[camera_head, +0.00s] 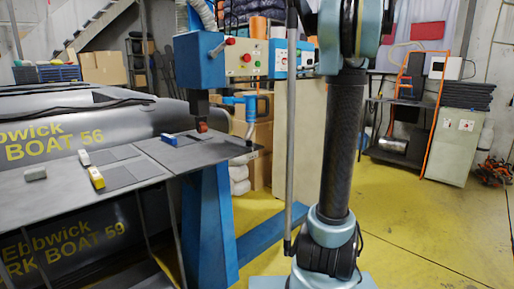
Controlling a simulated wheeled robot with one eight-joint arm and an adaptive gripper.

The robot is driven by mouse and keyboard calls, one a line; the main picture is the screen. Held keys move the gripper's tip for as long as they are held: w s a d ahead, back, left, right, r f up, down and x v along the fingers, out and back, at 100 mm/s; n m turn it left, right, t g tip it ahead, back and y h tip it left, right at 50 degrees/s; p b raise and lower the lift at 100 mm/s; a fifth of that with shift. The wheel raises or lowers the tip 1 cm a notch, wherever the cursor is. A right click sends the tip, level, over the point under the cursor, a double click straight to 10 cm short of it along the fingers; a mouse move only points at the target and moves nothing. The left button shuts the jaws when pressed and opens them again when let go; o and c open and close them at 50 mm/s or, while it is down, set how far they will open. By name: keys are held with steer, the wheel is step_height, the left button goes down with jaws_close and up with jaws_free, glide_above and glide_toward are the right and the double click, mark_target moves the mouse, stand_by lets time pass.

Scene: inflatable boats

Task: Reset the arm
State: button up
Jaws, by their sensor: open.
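My arm (343,150) stands upright in the right half of the head view, with a black tubular link between pale teal joints. Its lower joint (330,228) is near the bottom edge. The top of the arm runs out of the picture. My gripper does not show in this view. No object can be seen held by the arm.
Left, a grey worktable (70,190) bears a yellow-and-white block (96,178) and a few small items. A blue machine (208,220) stands between table and arm. Grey inflatable boats (60,130) lie behind. An orange ladder (436,110) stands back right; yellow floor (430,230) is clear.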

steer(key=s+a+f+m+g+h, duration=0.25)
steer(key=s+a+f, duration=0.35)
steer(key=s+f, duration=0.5)
steer(key=s+a+f+m+g+h, duration=0.2)
steer(key=s+a+f+g, duration=0.25)
steer(key=s+f, duration=0.65)
steer(key=s+d+f+m+g+h, duration=0.1)
steer(key=s+d+f+m+h, duration=0.1)
steer(key=s+f, duration=0.9)
steer(key=s+d+f+m+g+h, duration=0.1)
steer(key=s+d+f+m+h, duration=0.2)
steer(key=s+f, duration=0.9)
steer(key=shift+d+h, duration=0.8)
steer(key=shift+h, duration=0.25)
steer(key=shift+f, duration=0.1)
